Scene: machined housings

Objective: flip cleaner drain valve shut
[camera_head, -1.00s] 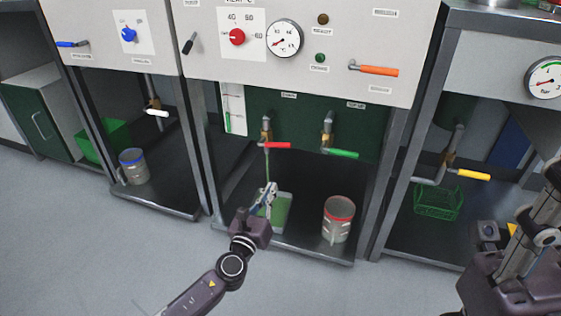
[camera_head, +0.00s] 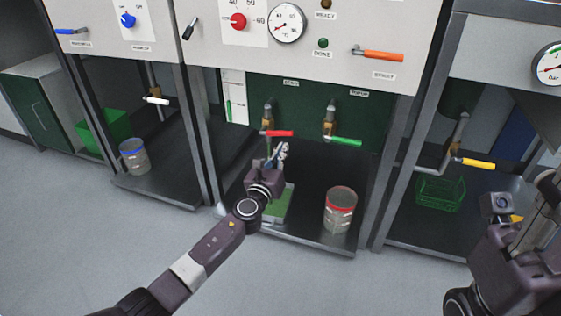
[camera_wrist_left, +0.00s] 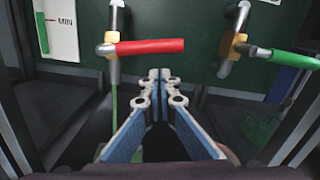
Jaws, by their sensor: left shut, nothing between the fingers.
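The valve with the red lever (camera_head: 279,133) hangs from a brass fitting in the middle bay, under the left small label. I take it as the drain valve; the label is too small to read surely. Its lever lies level, pointing right, and a thin green stream falls below the valve in the left wrist view. My left gripper (camera_head: 281,150) is shut and empty, just below the red lever. In the left wrist view its fingertips (camera_wrist_left: 160,75) are together, below the lever (camera_wrist_left: 150,47), with no clear contact. My right arm is at the right edge; its fingertips cannot be made out.
A green-lever valve (camera_head: 345,141) sits close to the right. A green tray (camera_head: 279,208) and red-rimmed can (camera_head: 340,212) stand on the bay floor (camera_head: 312,233). The front panel (camera_head: 320,60) overhangs, and frame posts flank the bay.

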